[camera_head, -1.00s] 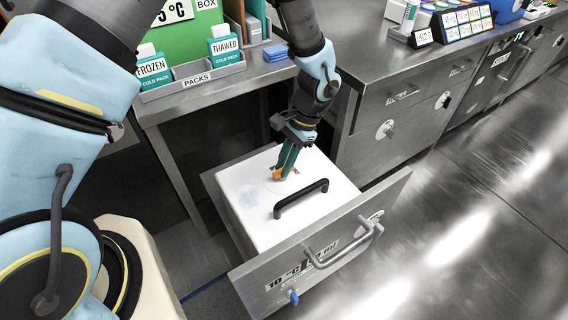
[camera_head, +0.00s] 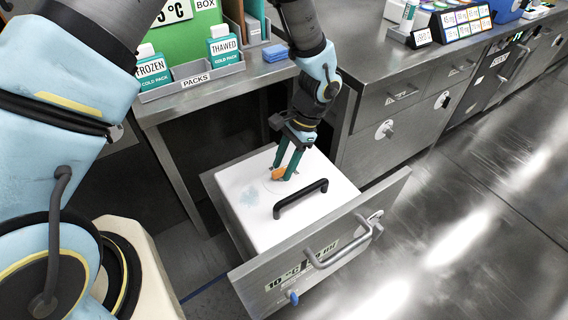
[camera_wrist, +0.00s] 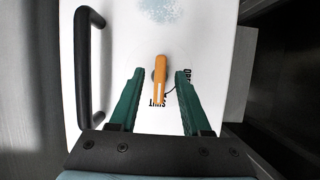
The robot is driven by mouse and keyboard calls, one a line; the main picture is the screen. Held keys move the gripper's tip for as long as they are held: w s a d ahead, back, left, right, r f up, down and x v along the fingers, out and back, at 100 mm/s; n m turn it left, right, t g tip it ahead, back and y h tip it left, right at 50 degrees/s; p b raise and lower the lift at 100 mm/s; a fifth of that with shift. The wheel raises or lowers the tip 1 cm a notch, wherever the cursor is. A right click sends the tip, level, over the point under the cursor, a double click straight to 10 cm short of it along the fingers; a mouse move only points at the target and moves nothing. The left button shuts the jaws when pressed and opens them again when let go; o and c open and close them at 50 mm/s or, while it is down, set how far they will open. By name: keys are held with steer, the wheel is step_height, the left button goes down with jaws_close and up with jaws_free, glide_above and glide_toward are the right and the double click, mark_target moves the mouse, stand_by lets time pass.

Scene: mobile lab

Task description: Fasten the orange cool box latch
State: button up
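The orange latch (camera_wrist: 159,82) is a short bar on the white cool box lid (camera_wrist: 215,40). In the wrist view it points down the picture, with its free end over the SHUT marking; the OPEN marking is to its right. In the head view the latch (camera_head: 278,173) shows between the fingers, and the white lid (camera_head: 255,225) sits in a pulled-out drawer. My gripper (camera_head: 285,176) is open, its green fingers on either side of the latch. In the wrist view (camera_wrist: 160,72) a gap shows on both sides.
A black handle (camera_head: 300,198) stands on the lid beside the latch. The steel drawer front (camera_head: 330,250), with its bar handle, borders the lid. A counter with cold packs (camera_head: 223,48) stands behind. The floor at the right is clear.

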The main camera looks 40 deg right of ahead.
steer(key=b+v, duration=0.1)
steer(key=v, duration=0.9)
steer(key=shift+d+r, duration=0.2)
steer(key=shift+r, duration=0.15)
